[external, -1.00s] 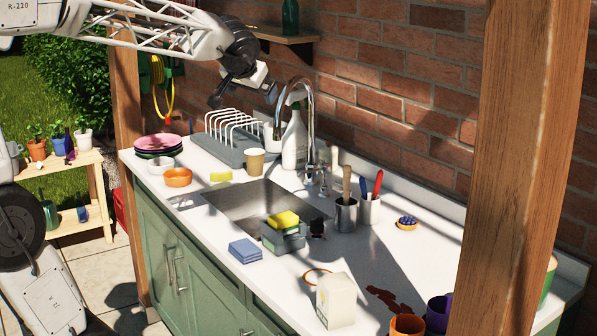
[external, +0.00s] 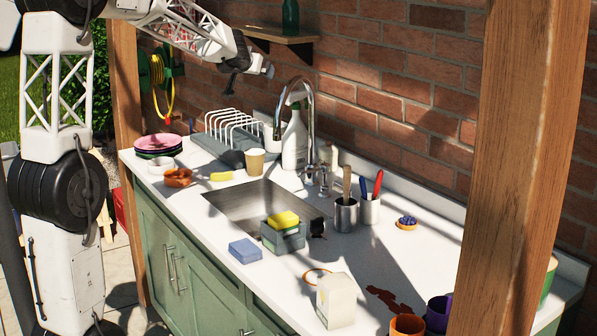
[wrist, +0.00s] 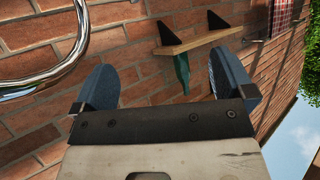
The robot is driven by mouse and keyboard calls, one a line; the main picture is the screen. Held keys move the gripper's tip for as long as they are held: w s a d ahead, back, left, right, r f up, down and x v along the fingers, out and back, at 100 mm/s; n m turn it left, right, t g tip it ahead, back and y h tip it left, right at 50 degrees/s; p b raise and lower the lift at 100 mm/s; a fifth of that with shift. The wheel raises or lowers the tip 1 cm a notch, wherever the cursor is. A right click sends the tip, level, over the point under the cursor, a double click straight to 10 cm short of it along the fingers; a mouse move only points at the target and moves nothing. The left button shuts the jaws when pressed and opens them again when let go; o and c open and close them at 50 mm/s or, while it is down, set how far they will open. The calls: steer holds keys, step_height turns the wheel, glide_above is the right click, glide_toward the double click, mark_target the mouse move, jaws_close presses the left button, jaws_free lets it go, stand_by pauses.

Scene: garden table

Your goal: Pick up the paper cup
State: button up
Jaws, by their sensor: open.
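The paper cup (external: 255,161) is tan and stands upright on the white counter. It is behind the sink, in front of the grey dish rack's end and left of the spray bottle. My gripper (external: 268,70) is in the air, above and well apart from the cup. In the wrist view my gripper (wrist: 166,85) is open and empty, with its two blue fingertips wide apart. The cup is not in the wrist view, which faces the brick wall.
The tall faucet (external: 311,120) and white spray bottle (external: 295,138) stand close right of the cup. The dish rack (external: 230,132) is behind it. A wall shelf (external: 272,34) holds a green bottle (external: 290,16). A yellow sponge (external: 222,176) and orange bowl (external: 178,177) lie left.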

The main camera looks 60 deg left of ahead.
steer(key=shift+w+a+f+t, duration=0.25)
steer(key=shift+w+a+f, duration=0.7)
steer(key=shift+a, duration=1.85)
steer(key=shift+w+a+f+t, duration=0.3)
steer(key=shift+a+f, duration=1.1)
steer(key=shift+a, duration=1.35)
glide_toward(252, 153)
steer(key=shift+s+d+r+h, duration=0.1)
steer(key=shift+d+r+h, duration=0.05)
steer(key=shift+d+h, duration=0.3)
steer(key=shift+x, duration=1.3)
steer(key=shift+x, duration=2.65)
steer(key=shift+r, duration=0.1)
steer(key=shift+c, duration=0.2)
